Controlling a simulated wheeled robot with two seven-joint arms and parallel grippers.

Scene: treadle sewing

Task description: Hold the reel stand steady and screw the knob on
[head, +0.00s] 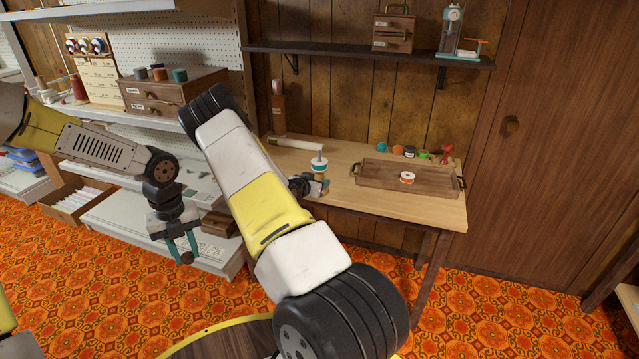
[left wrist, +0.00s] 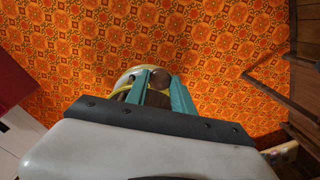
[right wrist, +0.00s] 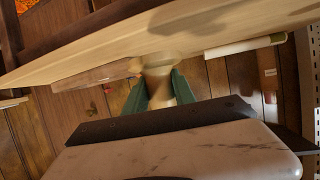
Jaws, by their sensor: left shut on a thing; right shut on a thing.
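The reel stand (head: 319,175) stands at the front left edge of the wooden table, with a white and teal reel on its post. My right gripper (head: 322,187) is shut on the stand below the reel; in the right wrist view its teal fingers (right wrist: 160,92) close around the pale stand (right wrist: 158,68). My left gripper (head: 184,252) points down in front of the shelves, well left of the stand. In the left wrist view a small round brown piece, apparently the knob (left wrist: 163,75), sits between its fingertips (left wrist: 160,84). The knob is not clear in the head view.
A brown tray (head: 375,178) on the table holds a white and orange reel (head: 407,177). Several coloured spools lie behind it. A white roll (head: 292,143) lies behind the stand. My right arm crosses the middle of the head view. Shelves (head: 110,220) stand at the left.

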